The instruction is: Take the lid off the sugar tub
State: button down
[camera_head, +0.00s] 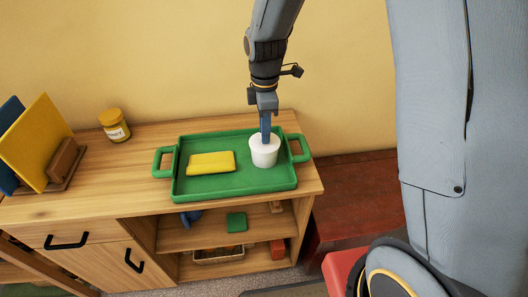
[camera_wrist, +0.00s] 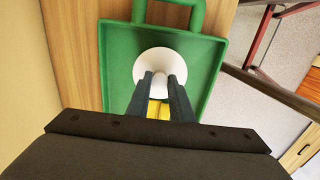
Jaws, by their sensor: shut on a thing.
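The white sugar tub (camera_head: 264,153) stands upright on the right side of the green tray (camera_head: 234,192). My gripper (camera_head: 266,138) points down at the tub from above and is shut at its top. In the wrist view, the two fingertips of my gripper (camera_wrist: 161,77) close on a small knob in the middle of the round white lid (camera_wrist: 154,57). The lid appears to sit on the tub; the seam between them is too small to make out.
A honey jar (camera_head: 115,125) and a rack with boards (camera_head: 38,140) stand on the wooden cabinet top (camera_head: 135,150) at left. A yellow wall (camera_head: 170,60) rises close behind.

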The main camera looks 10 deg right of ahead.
jog(key=shift+r, duration=0.1)
jog(key=shift+r+p, duration=1.95)
jog(key=shift+r, duration=0.5)
